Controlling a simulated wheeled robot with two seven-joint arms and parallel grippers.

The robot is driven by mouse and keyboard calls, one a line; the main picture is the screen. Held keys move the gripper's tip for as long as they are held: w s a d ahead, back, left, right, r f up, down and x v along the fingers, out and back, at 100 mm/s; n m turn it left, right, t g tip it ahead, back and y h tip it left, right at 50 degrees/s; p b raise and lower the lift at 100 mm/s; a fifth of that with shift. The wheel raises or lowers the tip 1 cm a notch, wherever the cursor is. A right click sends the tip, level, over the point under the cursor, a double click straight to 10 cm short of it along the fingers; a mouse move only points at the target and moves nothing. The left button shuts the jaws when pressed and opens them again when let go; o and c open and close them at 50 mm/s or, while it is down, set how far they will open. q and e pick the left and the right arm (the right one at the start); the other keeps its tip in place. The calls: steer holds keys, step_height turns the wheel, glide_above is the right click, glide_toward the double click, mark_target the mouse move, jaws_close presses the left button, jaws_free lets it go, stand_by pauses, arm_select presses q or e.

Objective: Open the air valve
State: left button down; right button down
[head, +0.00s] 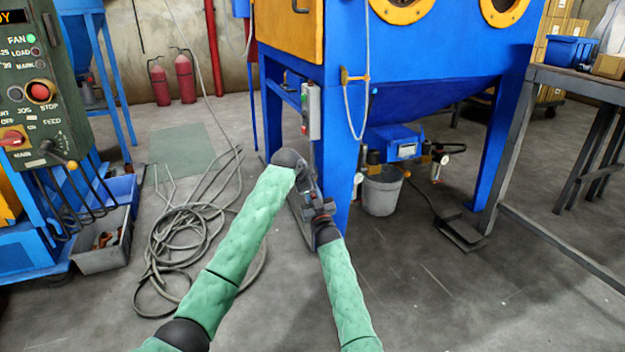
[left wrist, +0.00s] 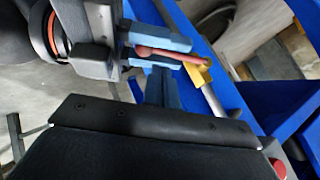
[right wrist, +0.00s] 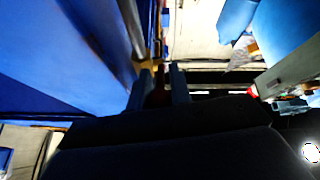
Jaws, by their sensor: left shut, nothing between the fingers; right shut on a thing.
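The air valve shows in the left wrist view as a yellow body (left wrist: 198,68) with a red lever (left wrist: 165,55), beside a blue leg of the cabinet. My right gripper (left wrist: 157,50) has its blue fingers shut on the red lever. In the right wrist view, the right fingers (right wrist: 162,88) close around a dark reddish piece, with a bit of yellow beyond. My left gripper (left wrist: 163,82) is shut and empty, just beside the right fingers. In the head view both grippers meet in front of the cabinet leg (head: 337,170), and the valve is hidden there.
The blue blasting cabinet (head: 450,55) stands ahead, with a grey switch box (head: 311,110) on its left side and a grey bucket (head: 381,190) beneath. Coiled hose (head: 185,240) lies on the floor at left. A green control panel (head: 45,90) stands at far left.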

arm_select(q)
steer(key=shift+w+a+f, duration=0.15)
steer(key=shift+w+f, duration=0.1)
steer(key=shift+f, duration=0.15)
arm_select(e)
steer(key=shift+f, duration=0.3)
steer(key=shift+r, duration=0.1)
arm_select(q)
steer(key=shift+w+a+f, duration=0.2)
steer(key=shift+a+f, duration=0.1)
steer(key=shift+f, duration=0.3)
arm_select(e)
steer(key=shift+s+r, duration=0.1)
steer(key=c, duration=1.5)
jaws_free()
arm_select(q)
steer(key=shift+d+f, duration=0.1)
